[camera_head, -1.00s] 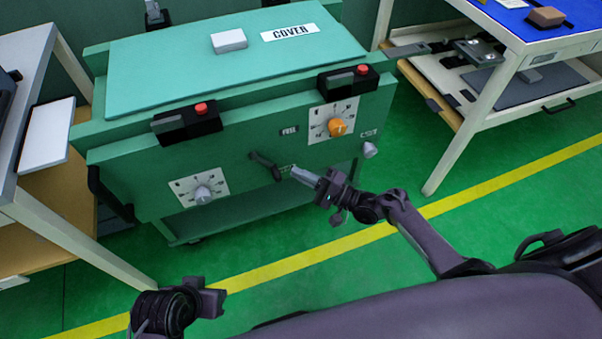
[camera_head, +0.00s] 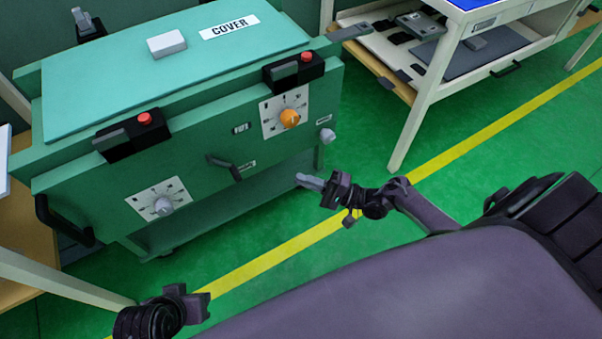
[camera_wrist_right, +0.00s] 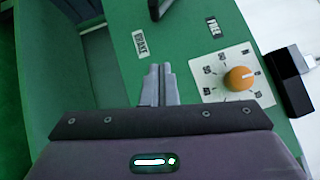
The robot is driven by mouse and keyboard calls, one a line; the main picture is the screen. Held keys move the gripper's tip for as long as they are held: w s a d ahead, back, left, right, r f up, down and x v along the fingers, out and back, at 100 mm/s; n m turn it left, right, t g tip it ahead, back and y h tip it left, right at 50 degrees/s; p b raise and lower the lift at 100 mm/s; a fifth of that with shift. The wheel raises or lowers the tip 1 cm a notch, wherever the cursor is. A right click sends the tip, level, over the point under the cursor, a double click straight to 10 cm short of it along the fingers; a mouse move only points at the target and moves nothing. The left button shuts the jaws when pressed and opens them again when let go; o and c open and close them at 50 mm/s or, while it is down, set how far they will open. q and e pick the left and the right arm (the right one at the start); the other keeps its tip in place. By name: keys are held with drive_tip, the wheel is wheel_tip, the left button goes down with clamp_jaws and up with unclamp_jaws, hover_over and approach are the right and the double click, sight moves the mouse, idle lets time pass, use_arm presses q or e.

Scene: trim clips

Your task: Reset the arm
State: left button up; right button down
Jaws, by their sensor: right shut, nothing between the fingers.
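My right gripper (camera_head: 308,181) is shut and empty, held in the air in front of the green machine (camera_head: 215,195). Its closed fingers (camera_wrist_right: 158,86) show in the right wrist view, apart from the machine's front panel. A black lever handle (camera_head: 224,167) on the panel is to the left of the fingertips, with a clear gap between. The end of my left arm (camera_head: 180,304) is at the bottom left of the head view; its fingers cannot be made out well enough to tell their opening.
The panel has an orange knob (camera_head: 289,118), a grey dial (camera_head: 162,206) and a small grey knob (camera_head: 327,135). Red-button boxes (camera_head: 137,134) sit along its top edge. A white-framed workbench (camera_head: 424,100) stands at right. Green floor in front is clear.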

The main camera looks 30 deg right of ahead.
use_arm(q)
drive_tip(key=shift+d, duration=0.1)
idle(0.3)
